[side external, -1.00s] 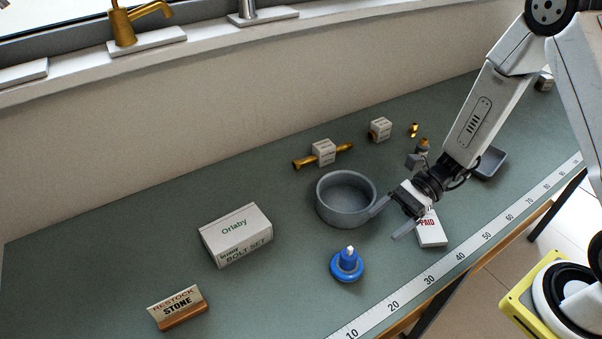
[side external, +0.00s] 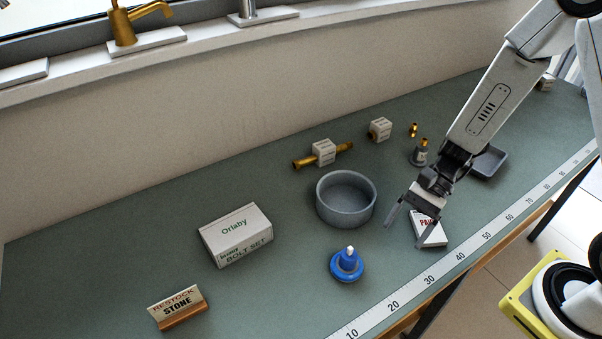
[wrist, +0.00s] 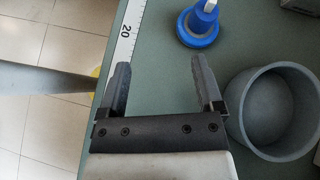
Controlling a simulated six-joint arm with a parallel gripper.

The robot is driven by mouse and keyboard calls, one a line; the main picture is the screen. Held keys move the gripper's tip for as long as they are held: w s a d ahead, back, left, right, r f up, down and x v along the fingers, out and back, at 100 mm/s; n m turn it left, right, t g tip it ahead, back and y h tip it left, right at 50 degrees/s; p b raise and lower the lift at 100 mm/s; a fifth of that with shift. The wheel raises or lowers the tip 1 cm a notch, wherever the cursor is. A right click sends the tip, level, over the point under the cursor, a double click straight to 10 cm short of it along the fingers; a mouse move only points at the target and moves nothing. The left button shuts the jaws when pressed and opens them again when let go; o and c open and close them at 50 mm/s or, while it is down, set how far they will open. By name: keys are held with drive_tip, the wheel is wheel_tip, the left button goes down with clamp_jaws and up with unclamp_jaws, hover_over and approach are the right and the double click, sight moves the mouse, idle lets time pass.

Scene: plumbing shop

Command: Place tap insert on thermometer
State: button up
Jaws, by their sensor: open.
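A blue piece with a round, ring-like base and a white tip (side external: 347,264) stands upright on the bench; it also shows in the wrist view (wrist: 200,22), beyond my fingertips. A small brass fitting (side external: 412,130) stands at the back right. A grey piece with a pale label and brass top (side external: 420,153) stands beside my wrist. I cannot tell for certain which of these is the tap insert or the thermometer. My gripper (side external: 409,230) is open and empty, right of the blue piece and apart from it. Both fingers show in the wrist view (wrist: 160,66).
A round grey bowl (side external: 346,219) stands left of my gripper. A PAID block (side external: 431,233) lies beside my fingers. Tagged brass parts (side external: 305,162) lie behind the bowl. A Bolt Set box (side external: 237,238), a Restock sign (side external: 178,310) and a grey tray (side external: 488,163) lie farther off.

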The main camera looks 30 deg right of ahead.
drive_tip(key=d+r+n+t+h, duration=0.5)
drive_tip(key=n+h, duration=0.5)
drive_tip(key=n, duration=0.3)
drive_tip(key=d+r, duration=0.1)
drive_tip(key=d, duration=0.1)
drive_tip(key=shift+w+d+r+n, duration=0.25)
drive_tip(key=shift+w+d+n, duration=0.05)
drive_tip(key=shift+w, duration=0.1)
